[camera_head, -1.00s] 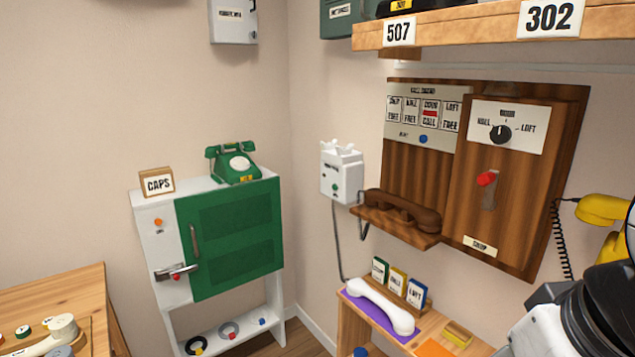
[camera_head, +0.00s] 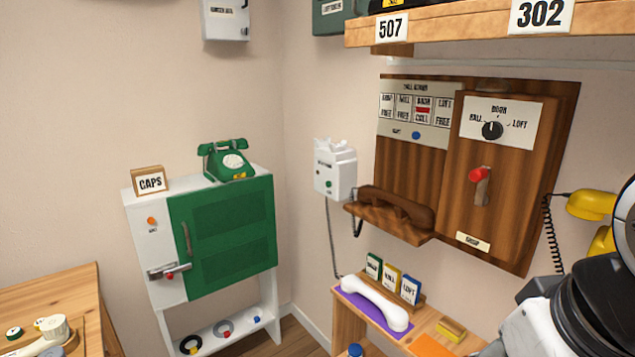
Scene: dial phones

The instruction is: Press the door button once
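A white wall box (camera_head: 335,168) hangs in the corner of the room, with a small green button (camera_head: 328,184) on its front. Its label is too small to read, so I cannot tell if this is the door button. The call board (camera_head: 417,110) to its right has a red mark in the window reading DOOR CALL, and a blue button (camera_head: 416,135) below. On the wooden panel, a black knob (camera_head: 492,130) sits under the word DOOR, between HALL and LOFT, above a red-tipped lever (camera_head: 478,175). My arm shows at the lower right; my gripper's fingertips are out of view.
A brown handset (camera_head: 396,205) rests on a wooden ledge below the board. A white handset (camera_head: 374,302) lies on a purple mat on the low shelf. A yellow phone (camera_head: 590,204) is at the right. A green phone (camera_head: 228,160) stands on the green-doored cabinet (camera_head: 222,235).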

